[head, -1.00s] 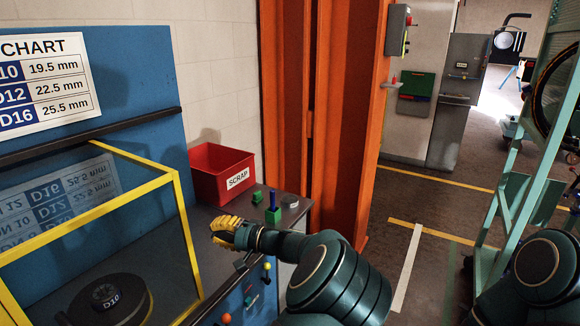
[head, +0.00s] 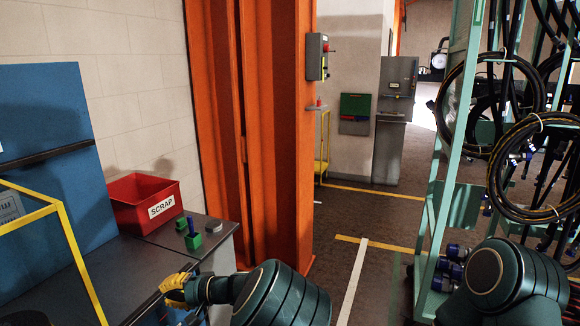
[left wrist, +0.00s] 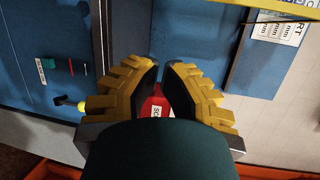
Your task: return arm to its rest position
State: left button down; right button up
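My left arm (head: 285,295) reaches in from the bottom of the head view. Its yellow-fingered left gripper (head: 174,289) is beside the front edge of the workbench (head: 130,262). My right arm (head: 505,282) shows at the lower right of the head view. Its gripper is out of view.
The red scrap bin (head: 143,203) and a green block with a blue peg (head: 192,238) stand on the bench. An orange column (head: 277,130) rises behind. A green rack (head: 447,150) with coiled black hoses (head: 490,100) stands at right. Floor between column and rack is clear.

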pick_arm(q)
jog(key=s+a+f+g+h, duration=0.1)
jog(key=s+a+f+h, duration=0.15)
jog(key=f, duration=0.35)
jog(key=s+a+f+g+h, duration=0.1)
jog(key=s+f+h, duration=0.15)
jog(key=f, duration=0.35)
jog(key=s+d+f+g+h, duration=0.2)
jog(key=s+d+f+h, duration=0.4)
jog(key=s+f, duration=0.55)
jog(key=s+d+f+n+h, duration=0.1)
jog(key=s+d+f+h, duration=0.4)
jog(key=d, duration=0.3)
jog(key=s+d+r+n+t+h, duration=0.2)
jog(key=s+d+r+t+h, duration=0.1)
jog(key=d, duration=0.4)
jog(key=shift+s+d+r+n+t+h, duration=0.3)
jog(key=shift+r+n+t+h, duration=0.15)
jog(key=shift+r, duration=0.45)
